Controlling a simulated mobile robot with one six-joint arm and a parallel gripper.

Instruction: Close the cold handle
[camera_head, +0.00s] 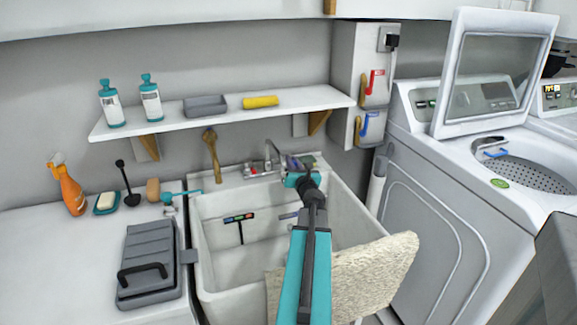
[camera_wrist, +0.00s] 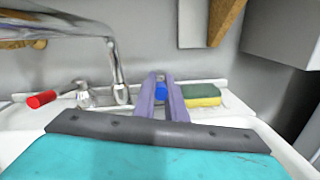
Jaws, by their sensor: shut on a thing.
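The faucet (camera_wrist: 118,75) stands at the back of the sink, with a red hot handle (camera_wrist: 41,99) on its left. The blue cold handle (camera_wrist: 160,92) shows between my gripper's two purple fingers in the wrist view. My gripper (camera_wrist: 161,82) is shut on this handle from the front; the fingers hide its sides. In the head view my gripper (camera_head: 297,165) is at the sink's back rim, right of the faucet (camera_head: 270,158), and hides the cold handle. The red handle shows there too (camera_head: 254,171).
A green-and-yellow sponge (camera_wrist: 202,95) lies on the rim right of my fingers. The white sink (camera_head: 215,265) is below my arm, with a beige mat (camera_head: 385,270) over its front edge. A shelf (camera_head: 225,112) hangs above. A washing machine (camera_head: 430,200) stands right.

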